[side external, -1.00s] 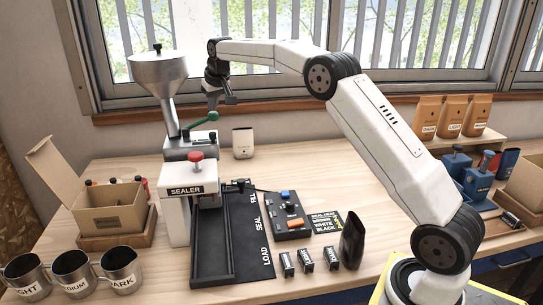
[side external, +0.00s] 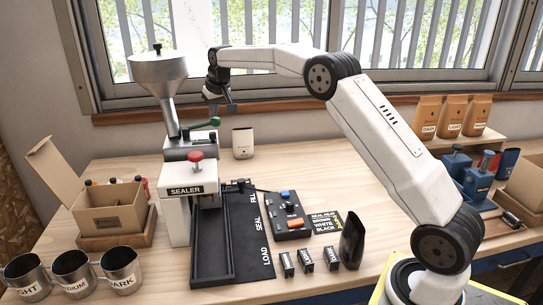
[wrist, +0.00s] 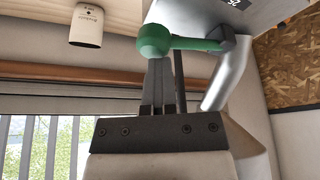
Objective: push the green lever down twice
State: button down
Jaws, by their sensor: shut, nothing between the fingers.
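The green lever (side external: 202,124) with its round knob sits on the machine behind the sealer, under the metal hopper, and lies nearly level. My gripper (side external: 213,111) is shut and empty, with its fingertips just above or at the knob. In the wrist view the shut fingers (wrist: 161,62) reach to the knob of the green lever (wrist: 155,40), which covers part of their tips. I cannot tell for certain whether they touch.
The metal hopper (side external: 158,75) stands close left of my gripper. The sealer (side external: 186,189) with its red knob is in front. A white pouch (side external: 243,143) stands to the right of the lever, also seen in the wrist view (wrist: 87,27). The wood table beyond it is clear.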

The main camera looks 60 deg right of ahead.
jog(key=shift+f, duration=0.7)
jog(key=shift+r, duration=3.05)
jog(key=shift+r, duration=2.8)
jog(key=shift+f, duration=0.25)
jog(key=shift+f, duration=3.05)
